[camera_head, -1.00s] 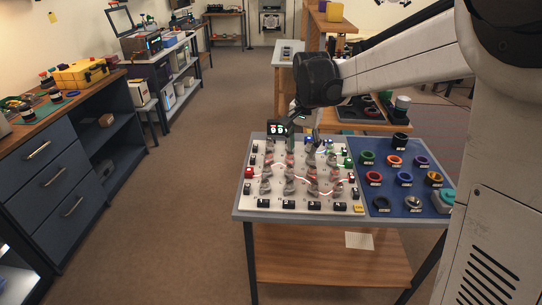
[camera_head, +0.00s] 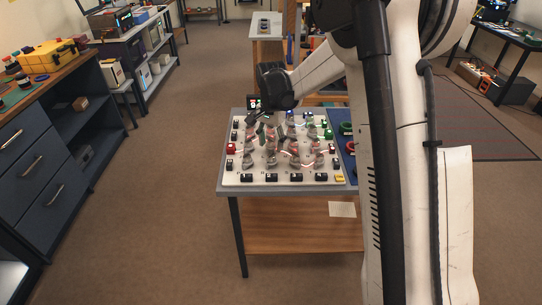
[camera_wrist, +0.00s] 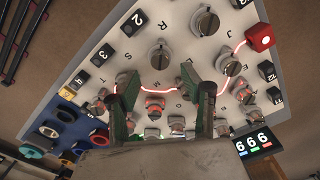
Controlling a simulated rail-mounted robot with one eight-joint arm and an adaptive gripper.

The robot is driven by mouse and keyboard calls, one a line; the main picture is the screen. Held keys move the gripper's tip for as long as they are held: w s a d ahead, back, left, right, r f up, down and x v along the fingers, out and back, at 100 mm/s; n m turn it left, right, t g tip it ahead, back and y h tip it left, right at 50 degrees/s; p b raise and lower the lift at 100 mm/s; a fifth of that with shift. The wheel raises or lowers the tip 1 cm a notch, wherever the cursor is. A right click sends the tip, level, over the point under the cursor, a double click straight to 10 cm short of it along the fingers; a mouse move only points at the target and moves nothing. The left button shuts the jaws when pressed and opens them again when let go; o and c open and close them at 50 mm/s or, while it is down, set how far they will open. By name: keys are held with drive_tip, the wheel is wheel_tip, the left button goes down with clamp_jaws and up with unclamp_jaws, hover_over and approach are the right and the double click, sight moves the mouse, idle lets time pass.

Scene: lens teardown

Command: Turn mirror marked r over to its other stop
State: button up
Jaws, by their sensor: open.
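The white board (camera_wrist: 125,53) carries rows of round knob-like mirrors with slotted faces and small printed letters. In the wrist view, a letter that looks like R is beside one grey mirror (camera_wrist: 160,56), probably mirror r; I cannot read its stop marks. My gripper (camera_wrist: 161,96) is open and empty, its two green-padded fingers apart over the board, below that mirror in the picture. A mirror glowing red (camera_wrist: 155,105) shows between the fingers. In the head view, my gripper is over the far left part of the board (camera_head: 228,180), and its fingers are hard to make out.
A red beam crosses the board from a red block (camera_wrist: 260,37). Black numbered blocks line the edges. A small display (camera_wrist: 253,142) reads 666. A blue panel with coloured rings (camera_wrist: 62,115) adjoins the board. Many mirrors stand close around my fingers.

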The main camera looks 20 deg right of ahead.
sight(271, 156)
wheel_tip(271, 156, down, 6)
drive_tip(key=shift+r, duration=0.1)
idle(0.4)
clamp_jaws()
